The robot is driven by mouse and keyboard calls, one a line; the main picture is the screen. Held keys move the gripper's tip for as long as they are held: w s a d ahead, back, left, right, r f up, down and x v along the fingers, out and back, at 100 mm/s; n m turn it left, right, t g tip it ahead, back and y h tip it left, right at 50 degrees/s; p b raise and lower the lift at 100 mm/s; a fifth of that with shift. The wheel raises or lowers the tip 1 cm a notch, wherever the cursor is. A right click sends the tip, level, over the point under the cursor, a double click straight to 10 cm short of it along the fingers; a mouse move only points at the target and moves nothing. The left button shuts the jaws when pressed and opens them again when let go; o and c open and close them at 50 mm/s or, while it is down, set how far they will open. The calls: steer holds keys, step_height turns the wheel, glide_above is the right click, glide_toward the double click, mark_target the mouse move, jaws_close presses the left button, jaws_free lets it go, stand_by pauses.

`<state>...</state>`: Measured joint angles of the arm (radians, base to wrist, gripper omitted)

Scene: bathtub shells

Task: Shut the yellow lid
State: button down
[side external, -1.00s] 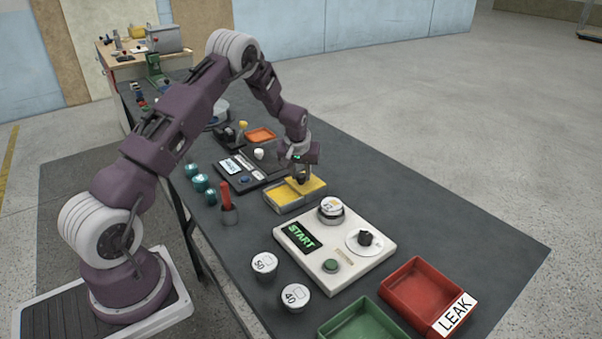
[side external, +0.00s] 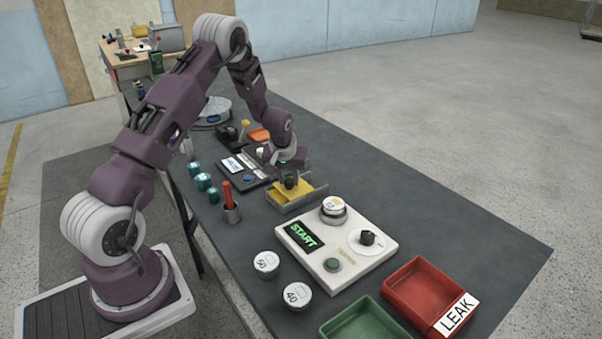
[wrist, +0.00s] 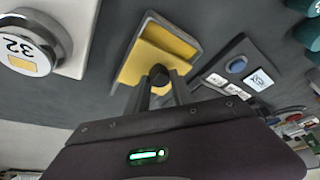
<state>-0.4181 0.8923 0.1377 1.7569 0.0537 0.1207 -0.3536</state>
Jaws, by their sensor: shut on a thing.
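The yellow lid (side external: 306,188) lies on a shallow grey-walled box (side external: 292,207) on the dark table. In the wrist view the lid (wrist: 143,62) covers the near part of the box, and a lower yellow recess (wrist: 170,38) shows beyond the lid's edge, inside the grey rim (wrist: 190,38). My gripper (side external: 289,182) is over the lid. Its two fingers (wrist: 160,84) are shut on the dark round knob (wrist: 159,71) on the lid. Part of the lid is hidden behind the fingers.
A white START panel (side external: 315,268) with a round dial stands close in front of the box. A red marker in a dark cup (side external: 231,214) stands left of it. A dark device (side external: 240,172) lies behind it. Table to the right is clear.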

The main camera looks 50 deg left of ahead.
mark_target(281, 190)
steer(key=shift+s, duration=1.75)
steer(key=c, duration=1.1)
jaws_free()
steer(key=v, duration=0.7)
steer(key=shift+r, duration=0.1)
